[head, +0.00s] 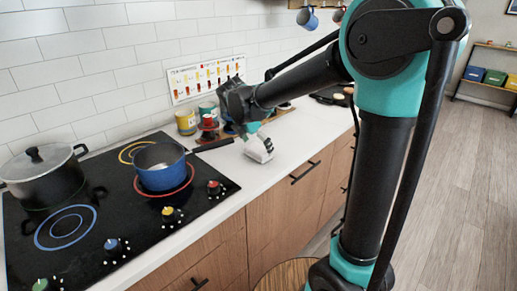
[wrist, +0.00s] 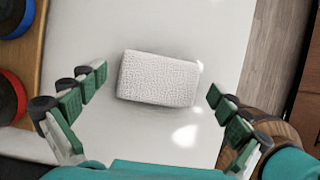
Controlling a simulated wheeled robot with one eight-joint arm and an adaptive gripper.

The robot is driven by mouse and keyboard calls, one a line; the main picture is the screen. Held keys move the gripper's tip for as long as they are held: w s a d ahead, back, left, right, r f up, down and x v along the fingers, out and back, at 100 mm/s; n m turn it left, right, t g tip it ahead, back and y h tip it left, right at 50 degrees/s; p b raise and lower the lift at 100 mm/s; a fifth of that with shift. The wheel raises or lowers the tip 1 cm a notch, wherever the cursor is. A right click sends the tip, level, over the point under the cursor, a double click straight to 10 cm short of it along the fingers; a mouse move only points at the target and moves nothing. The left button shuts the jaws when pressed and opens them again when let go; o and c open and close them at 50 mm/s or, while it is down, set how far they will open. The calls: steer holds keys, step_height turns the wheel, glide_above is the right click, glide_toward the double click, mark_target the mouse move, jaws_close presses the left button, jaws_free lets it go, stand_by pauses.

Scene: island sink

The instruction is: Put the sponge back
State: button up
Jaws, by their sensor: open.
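The sponge is a pale, textured rectangular block (wrist: 158,78) lying flat on the white counter, seen whole in the wrist view. My gripper (wrist: 156,82) is open above it, with one green-padded finger to its left and one to its right. Clear gaps show between both fingers and the sponge, and nothing is held. In the head view my gripper (head: 254,131) is low over the counter beyond the stove, and the pale sponge (head: 261,151) shows small below it, partly covered. No holder for the sponge can be made out.
A blue pot (head: 162,172) sits on the black stove (head: 125,215), its handle pointing toward my gripper. A lidded dark pot (head: 42,180) is farther left. Colored jars (head: 186,122) stand behind my gripper near the wall. Bare white counter (wrist: 150,30) surrounds the sponge.

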steer(key=v, duration=1.1)
steer(key=s+d+f+m, duration=0.1)
steer(key=d+f+m, duration=0.2)
steer(key=d, duration=0.1)
steer(key=s+d+f+m+y, duration=0.1)
steer(key=s+d+f+m, duration=0.1)
steer(key=d+f+m, duration=0.2)
steer(key=s+d+f+m, duration=0.1)
steer(key=d+f+m, duration=0.2)
steer(key=d+m, duration=0.1)
steer(key=shift+s+d+f, duration=0.2)
steer(key=shift+s+f, duration=0.1)
steer(key=s+d+f+m+y, duration=0.2)
steer(key=s+d+f+m, duration=0.7)
steer(key=m, duration=0.7)
steer(key=s+f, duration=0.3)
steer(key=shift+s+f+t, duration=0.2)
steer(key=shift+s+t, duration=0.1)
steer(key=shift+t, duration=0.1)
steer(key=shift+d, duration=0.15)
